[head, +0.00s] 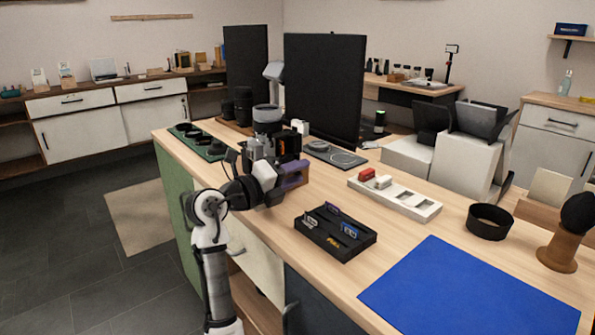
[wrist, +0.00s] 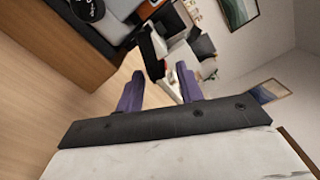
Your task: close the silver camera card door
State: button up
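A silver and black camera-like object (head: 267,116) stands at the back left of the wooden table, in front of a tall black panel. Below it is a dark part with an orange patch (head: 288,145); I cannot tell whether this is the open card door. My arm partly covers this area. My gripper (head: 295,173) shows its purple fingers just below and right of the dark part; I cannot tell whether they touch it. In the wrist view my gripper (wrist: 160,72) has its two purple fingers apart with nothing between them. The camera is not clearly visible there.
A green lens tray (head: 200,142) lies left. The front middle of the table has bare wood.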

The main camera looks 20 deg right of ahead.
jog(key=shift+w+d, duration=0.15)
jog(key=shift+d, duration=0.25)
grip_shut()
